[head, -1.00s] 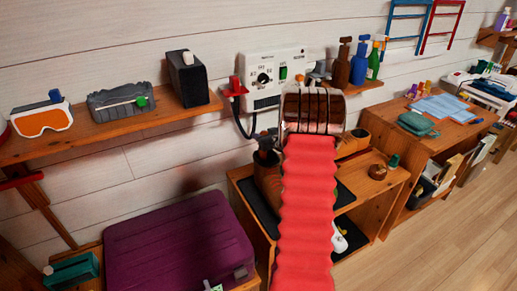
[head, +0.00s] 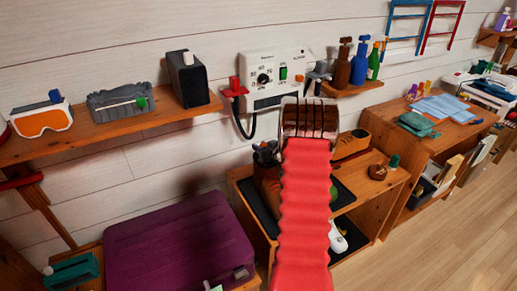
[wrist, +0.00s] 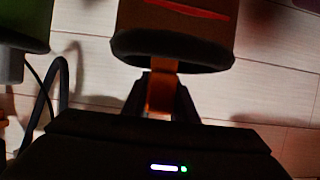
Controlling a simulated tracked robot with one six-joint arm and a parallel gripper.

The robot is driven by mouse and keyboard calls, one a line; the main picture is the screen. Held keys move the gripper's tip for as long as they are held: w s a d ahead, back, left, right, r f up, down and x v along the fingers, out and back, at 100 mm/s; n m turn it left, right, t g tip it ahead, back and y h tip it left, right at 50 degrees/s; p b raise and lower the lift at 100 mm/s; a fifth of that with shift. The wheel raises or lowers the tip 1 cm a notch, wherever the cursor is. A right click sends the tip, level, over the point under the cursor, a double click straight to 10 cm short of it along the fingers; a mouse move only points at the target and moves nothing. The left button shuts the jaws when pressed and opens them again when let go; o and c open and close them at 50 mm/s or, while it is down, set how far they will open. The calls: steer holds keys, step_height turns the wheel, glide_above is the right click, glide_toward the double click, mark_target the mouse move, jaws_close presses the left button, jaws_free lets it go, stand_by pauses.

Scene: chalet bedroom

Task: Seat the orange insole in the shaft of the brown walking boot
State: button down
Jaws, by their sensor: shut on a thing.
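In the wrist view my gripper (wrist: 161,104) is shut on the orange insole (wrist: 162,92), a narrow upright strip between two dark fingers. Its far end meets the dark rim of the brown walking boot (wrist: 172,26), which fills the top of the picture. I cannot tell how far, if at all, the strip passes inside the rim. In the head view the brown boot (head: 268,183) stands on the wooden bench, left of my red arm, with dark shapes at its top. The insole cannot be made out there.
A white wall unit (head: 275,75) with a dark hose hangs behind the boot. A purple case (head: 180,245) lies to the left. A wall shelf (head: 130,125) carries goggles and boxes.

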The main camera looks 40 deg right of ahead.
steer(key=c, duration=1.4)
jaws_free()
steer(key=shift+c, duration=0.2)
steer(key=v, duration=1.2)
steer(key=shift+s, duration=0.1)
steer(key=a+r+g+h, duration=0.1)
steer(key=a+r+g, duration=0.1)
steer(key=a+r, duration=0.7)
steer(key=a+r+g, duration=0.1)
steer(key=a+r, duration=0.6)
steer(key=a, duration=0.5)
steer(key=s+a+n+g+y, duration=0.1)
steer(key=s+a+g+y, duration=0.1)
steer(key=s+a, duration=0.8)
steer(key=s+a+r+n+g+y, duration=0.1)
steer(key=s+a+n+g+y, duration=0.1)
steer(key=s+a, duration=0.8)
steer(key=a+y, duration=0.1)
steer(key=a, duration=0.6)
steer(key=shift+a+n, duration=0.3)
steer(key=shift+a, duration=0.1)
